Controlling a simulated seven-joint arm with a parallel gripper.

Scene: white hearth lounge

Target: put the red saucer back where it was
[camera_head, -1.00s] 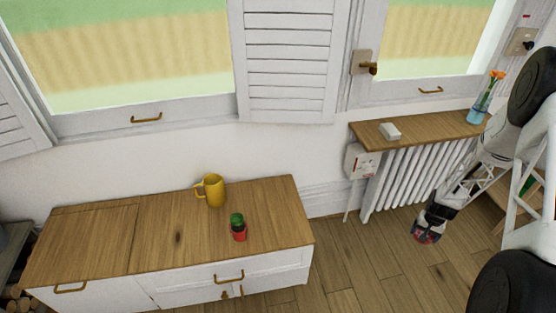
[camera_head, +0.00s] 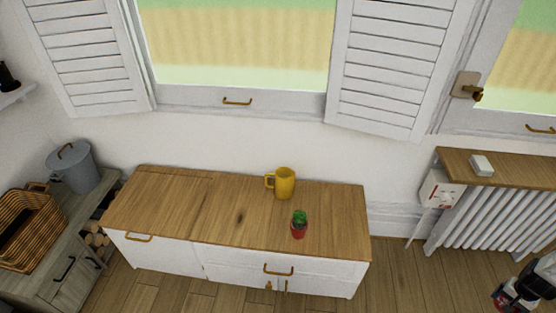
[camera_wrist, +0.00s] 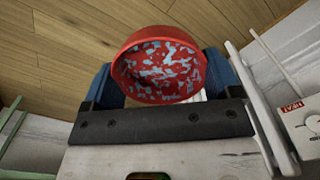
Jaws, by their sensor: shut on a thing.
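The red saucer (camera_wrist: 160,72), with a pale blue speckled face, is held between the blue fingers of my gripper (camera_wrist: 160,80) in the wrist view. My gripper (camera_head: 508,300) also shows at the lower right of the head view, over the floor and in front of the radiator, apart from the cabinet; a bit of red shows at its tip. The wooden top of the low white cabinet (camera_head: 190,215) carries a yellow mug (camera_head: 285,184) and a small green plant in a red pot (camera_head: 299,226).
The cabinet's left and middle top is bare. A radiator (camera_head: 480,220) with a wooden shelf (camera_head: 515,168) bearing a small white box (camera_head: 481,165) stands at right. A wicker basket (camera_head: 35,225) and a grey lidded bin (camera_head: 74,168) stand at left.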

